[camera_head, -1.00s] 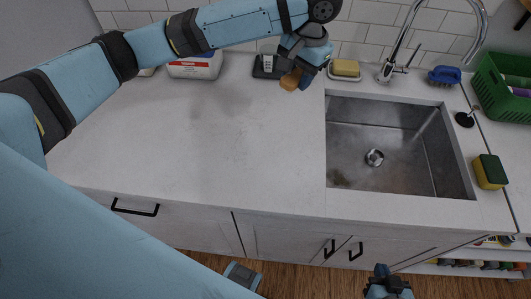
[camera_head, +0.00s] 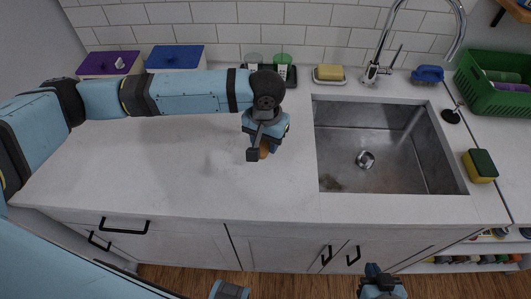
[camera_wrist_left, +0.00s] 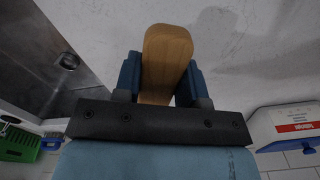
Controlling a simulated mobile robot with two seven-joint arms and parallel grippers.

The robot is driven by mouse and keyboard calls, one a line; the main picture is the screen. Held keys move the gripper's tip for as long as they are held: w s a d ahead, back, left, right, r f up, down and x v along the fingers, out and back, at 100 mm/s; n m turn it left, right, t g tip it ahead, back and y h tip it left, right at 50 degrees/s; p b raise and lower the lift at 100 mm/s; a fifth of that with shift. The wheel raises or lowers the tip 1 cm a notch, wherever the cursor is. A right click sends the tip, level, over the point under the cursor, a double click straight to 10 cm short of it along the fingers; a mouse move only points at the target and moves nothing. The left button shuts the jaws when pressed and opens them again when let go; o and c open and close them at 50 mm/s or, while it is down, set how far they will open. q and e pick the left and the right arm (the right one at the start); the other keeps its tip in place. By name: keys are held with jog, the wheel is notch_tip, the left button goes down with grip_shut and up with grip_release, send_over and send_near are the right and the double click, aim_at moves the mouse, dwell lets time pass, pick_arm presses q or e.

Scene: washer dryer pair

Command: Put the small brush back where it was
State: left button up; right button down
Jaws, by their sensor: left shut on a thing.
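My left gripper (camera_head: 264,147) is shut on a wooden piece, which I take to be the small brush (camera_wrist_left: 166,55). In the left wrist view its rounded wooden part sits between the two blue fingers. Any bristles are hidden. In the head view only a bit of the wood (camera_head: 264,152) shows below the gripper, over the white counter left of the sink. I cannot tell whether it touches the counter. My right gripper (camera_head: 382,284) is at the bottom edge, in front of the cabinets, and its jaws are unclear.
A dark tray with two bottles (camera_head: 283,67) and a yellow sponge on a dish (camera_head: 330,74) stand by the tiled wall. A blue scrubber (camera_head: 427,75), green crate (camera_head: 492,92) and green-yellow sponge (camera_head: 480,165) surround the sink (camera_head: 400,165). Lidded boxes (camera_head: 175,56) stand behind the arm. The counter's front left is clear.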

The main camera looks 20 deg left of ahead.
aim_at(266, 161)
pick_arm(q)
jog(key=shift+f, duration=2.8)
jog(key=o, duration=0.8)
jog(key=shift+f, duration=0.1)
notch_tip(266, 161, up, 12)
jog(key=shift+r, duration=0.15)
